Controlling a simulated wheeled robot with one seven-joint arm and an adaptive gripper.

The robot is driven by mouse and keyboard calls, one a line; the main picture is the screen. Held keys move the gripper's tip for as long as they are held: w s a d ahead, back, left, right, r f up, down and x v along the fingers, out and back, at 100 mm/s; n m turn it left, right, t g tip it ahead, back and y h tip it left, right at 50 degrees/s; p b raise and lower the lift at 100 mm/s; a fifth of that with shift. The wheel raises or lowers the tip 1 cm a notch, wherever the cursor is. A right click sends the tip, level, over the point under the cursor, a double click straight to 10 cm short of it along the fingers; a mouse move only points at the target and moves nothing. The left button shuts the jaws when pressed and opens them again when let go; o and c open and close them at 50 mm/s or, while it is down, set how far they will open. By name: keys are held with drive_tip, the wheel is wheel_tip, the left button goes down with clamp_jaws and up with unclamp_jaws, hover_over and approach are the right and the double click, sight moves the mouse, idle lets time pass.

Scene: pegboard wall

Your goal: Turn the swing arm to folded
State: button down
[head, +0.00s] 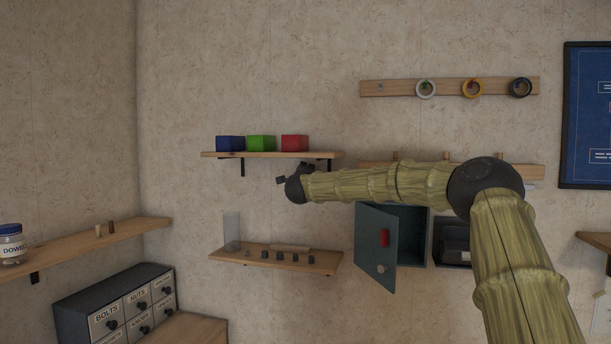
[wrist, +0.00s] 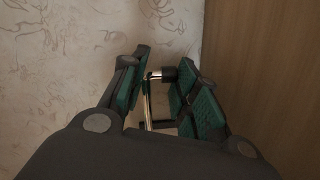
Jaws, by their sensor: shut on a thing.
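In the wrist view the swing arm shows as a thin shiny metal rod (wrist: 148,103) with a dark end piece (wrist: 164,73). It stands between the green-padded fingers of my gripper (wrist: 160,88), which is shut on it. Part of the rod is hidden behind the fingers and palm. In the head view my gripper (head: 283,181) is small and dark, just below the upper shelf, near the wall. I cannot make out the swing arm in the head view.
The upper shelf (head: 222,155) carries a blue, a green and a red block. A lower shelf (head: 225,256) holds a clear container and several small dark pieces. An open-doored teal cabinet (head: 412,246) hangs to the right, below my arm. A wooden surface (wrist: 265,80) is close on the right in the wrist view.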

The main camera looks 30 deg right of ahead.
drive_tip(key=shift+r, duration=0.45)
drive_tip(key=c, duration=1.5)
unclamp_jaws()
drive_tip(key=shift+d, duration=0.1)
drive_tip(key=o, duration=0.3)
drive_tip(key=shift+f, duration=0.1)
drive_tip(key=shift+o, duration=0.2)
drive_tip(key=shift+f, duration=0.1)
drive_tip(key=v, duration=1.2)
drive_tip(key=shift+f, duration=0.1)
